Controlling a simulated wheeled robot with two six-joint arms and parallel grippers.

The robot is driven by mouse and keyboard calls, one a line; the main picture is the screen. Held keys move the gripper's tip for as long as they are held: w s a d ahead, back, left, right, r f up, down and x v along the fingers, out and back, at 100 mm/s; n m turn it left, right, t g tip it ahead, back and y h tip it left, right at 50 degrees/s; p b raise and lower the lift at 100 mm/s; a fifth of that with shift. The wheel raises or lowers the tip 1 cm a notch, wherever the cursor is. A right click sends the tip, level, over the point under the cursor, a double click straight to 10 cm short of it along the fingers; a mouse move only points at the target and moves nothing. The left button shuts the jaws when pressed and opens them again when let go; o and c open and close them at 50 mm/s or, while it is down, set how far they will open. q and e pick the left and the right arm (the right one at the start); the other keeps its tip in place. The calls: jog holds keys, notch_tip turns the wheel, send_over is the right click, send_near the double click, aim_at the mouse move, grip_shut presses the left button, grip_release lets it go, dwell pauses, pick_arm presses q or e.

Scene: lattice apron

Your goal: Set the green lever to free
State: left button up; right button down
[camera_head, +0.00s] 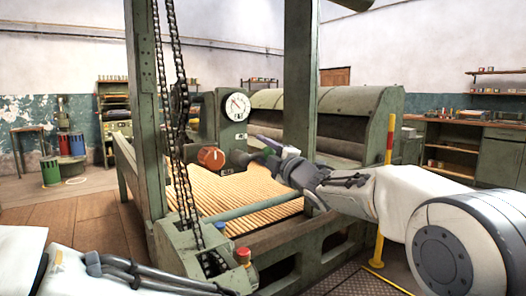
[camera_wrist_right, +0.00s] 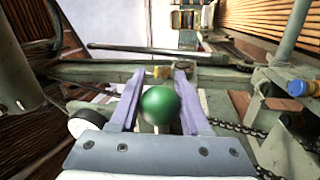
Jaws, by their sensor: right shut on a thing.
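The green lever shows as a round green knob (camera_wrist_right: 160,105) in the right wrist view, between the two pale purple fingers of my right gripper (camera_wrist_right: 154,92). The fingers are shut on it. In the head view my right gripper (camera_head: 277,147) reaches in from the right at the machine's middle, and it and the wrist hide most of the lever. The lever's shaft and its marked positions cannot be made out. My left arm comes in low at the left, but its gripper cannot be seen.
Near the gripper are an orange-red knob (camera_head: 211,157) and a round dial (camera_head: 237,106). Chains (camera_head: 180,120) hang beside a green post (camera_head: 148,110). A red button (camera_head: 243,255) and a blue button (camera_head: 220,227) sit low in front. A yellow and red post (camera_head: 389,148) stands right.

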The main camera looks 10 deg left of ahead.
jog(key=shift+s+r, duration=0.1)
jog(key=shift+r, duration=0.05)
jog(key=shift+c, duration=1.9)
grip_release()
jog(key=v, duration=1)
jog(key=shift+s+d+b, duration=0.15)
jog(key=shift+b, duration=0.25)
